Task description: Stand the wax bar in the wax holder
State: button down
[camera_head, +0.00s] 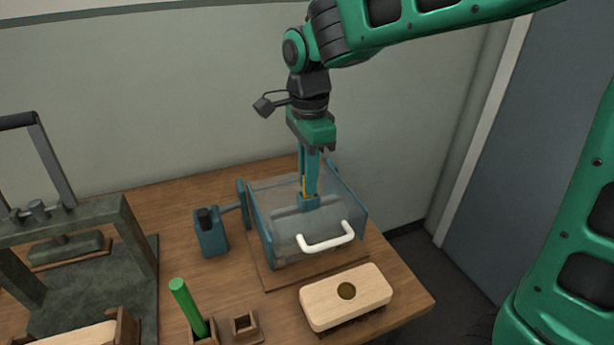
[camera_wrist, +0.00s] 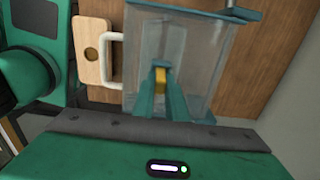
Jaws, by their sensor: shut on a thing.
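My gripper (camera_head: 307,190) reaches down into a clear-walled box (camera_head: 285,240) and is shut on a small yellow bar (camera_head: 303,184). In the wrist view the yellow bar (camera_wrist: 160,78) shows between the teal fingertips (camera_wrist: 160,88); its lower end is hidden. A green stick (camera_head: 188,307) stands tilted in a small wooden socket (camera_head: 205,336) at the front. A smaller wooden socket (camera_head: 245,327) beside it looks empty. I cannot tell for sure which piece is the wax bar or its holder.
The box has a white handle (camera_head: 326,241) at its front. A wooden brush block with a hole (camera_head: 346,297) lies before it. A blue device (camera_head: 211,233) stands left of the box, and a dark press frame (camera_head: 75,230) stands farther left. The table's right edge is close.

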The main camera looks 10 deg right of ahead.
jog(key=shift+f, duration=0.2)
jog(key=c, duration=1.3)
grip_release()
jog(key=shift+r, duration=0.1)
jog(key=shift+r, duration=3.4)
